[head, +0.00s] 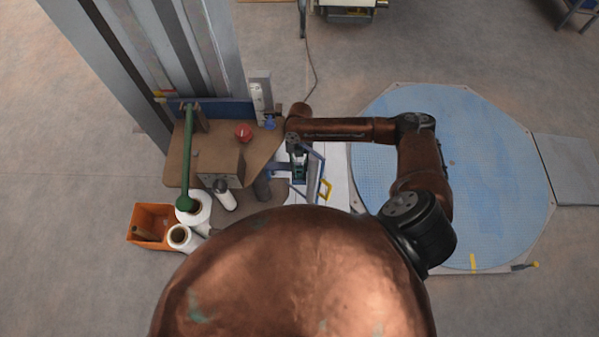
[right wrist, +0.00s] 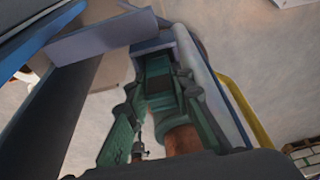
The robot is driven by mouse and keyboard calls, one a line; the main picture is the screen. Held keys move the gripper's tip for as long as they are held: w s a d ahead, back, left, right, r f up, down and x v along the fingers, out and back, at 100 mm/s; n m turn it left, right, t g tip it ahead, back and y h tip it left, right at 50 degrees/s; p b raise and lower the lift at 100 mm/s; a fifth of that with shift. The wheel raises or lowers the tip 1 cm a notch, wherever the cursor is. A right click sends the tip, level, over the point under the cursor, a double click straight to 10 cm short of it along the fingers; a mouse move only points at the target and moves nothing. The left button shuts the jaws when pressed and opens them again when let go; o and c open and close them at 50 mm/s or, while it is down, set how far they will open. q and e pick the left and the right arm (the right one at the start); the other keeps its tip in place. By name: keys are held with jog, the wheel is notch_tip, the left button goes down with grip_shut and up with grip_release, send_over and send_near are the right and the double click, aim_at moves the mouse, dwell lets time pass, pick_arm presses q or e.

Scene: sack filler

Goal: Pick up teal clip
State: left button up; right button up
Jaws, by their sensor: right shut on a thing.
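My right gripper (head: 298,168) is beside the brown machine table, within a blue-grey frame (head: 316,172). In the right wrist view its greenish fingers (right wrist: 160,85) are closed on a small dark teal piece, which looks like the teal clip (right wrist: 158,70). The clip lies against the blue-grey frame (right wrist: 168,42); I cannot tell whether it is free of it. In the head view I cannot make out the clip clearly among the fingers and frame. My left gripper is not in view.
The brown table (head: 180,172) carries a red button (head: 243,132) and a green lever (head: 188,155). White rolls (head: 180,237) and an orange bin (head: 150,222) stand at the left. A yellow loop (head: 326,188) is close to the frame. A round blue platform (head: 490,165) lies at right.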

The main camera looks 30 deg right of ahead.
grip_shut()
jog(key=shift+r, duration=0.1)
